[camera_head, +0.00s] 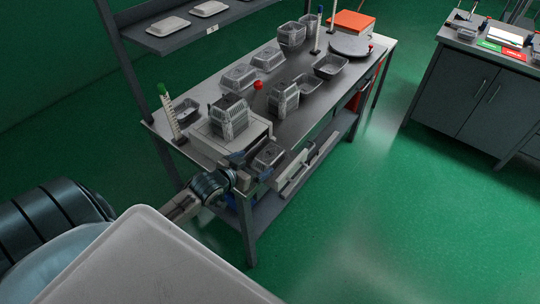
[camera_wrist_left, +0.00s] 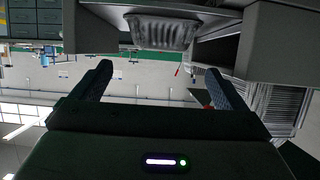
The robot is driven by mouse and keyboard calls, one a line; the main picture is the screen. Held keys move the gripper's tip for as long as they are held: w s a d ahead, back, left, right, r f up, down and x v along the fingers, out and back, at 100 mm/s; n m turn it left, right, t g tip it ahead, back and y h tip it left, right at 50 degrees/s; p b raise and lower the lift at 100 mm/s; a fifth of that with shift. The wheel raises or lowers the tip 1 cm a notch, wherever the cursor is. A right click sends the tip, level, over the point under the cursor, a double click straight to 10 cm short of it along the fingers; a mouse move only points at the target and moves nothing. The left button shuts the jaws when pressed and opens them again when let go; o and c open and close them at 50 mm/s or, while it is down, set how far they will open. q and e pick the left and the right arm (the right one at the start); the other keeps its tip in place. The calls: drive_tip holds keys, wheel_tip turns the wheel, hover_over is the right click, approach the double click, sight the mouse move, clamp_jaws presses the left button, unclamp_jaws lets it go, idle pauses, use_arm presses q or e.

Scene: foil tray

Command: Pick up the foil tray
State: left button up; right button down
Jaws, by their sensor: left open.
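My left gripper (camera_head: 251,167) is at the bench's near end, close beside this tray. In the left wrist view the left gripper (camera_wrist_left: 159,72) has its fingers spread wide with nothing between their tips. The tray appears beyond the fingertips, apart from them. My right gripper does not show.
Several loose trays, a red knob (camera_head: 258,85) and an orange box (camera_head: 352,22) occupy the workbench (camera_head: 312,112). Green floor to the right is clear.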

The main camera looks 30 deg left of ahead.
sight(270, 154)
use_arm(q)
drive_tip(key=x, duration=0.4)
drive_tip(key=shift+w, duration=0.2)
drive_tip(key=p+x, duration=0.2)
drive_tip(key=x, duration=0.2)
drive_tip(key=shift+w, duration=0.35)
drive_tip(key=shift+w+d+f, duration=0.1)
drive_tip(key=shift+w+f, duration=0.1)
drive_tip(key=shift+w, duration=0.15)
drive_tip(key=shift+s, duration=0.1)
drive_tip(key=c, duration=1.1)
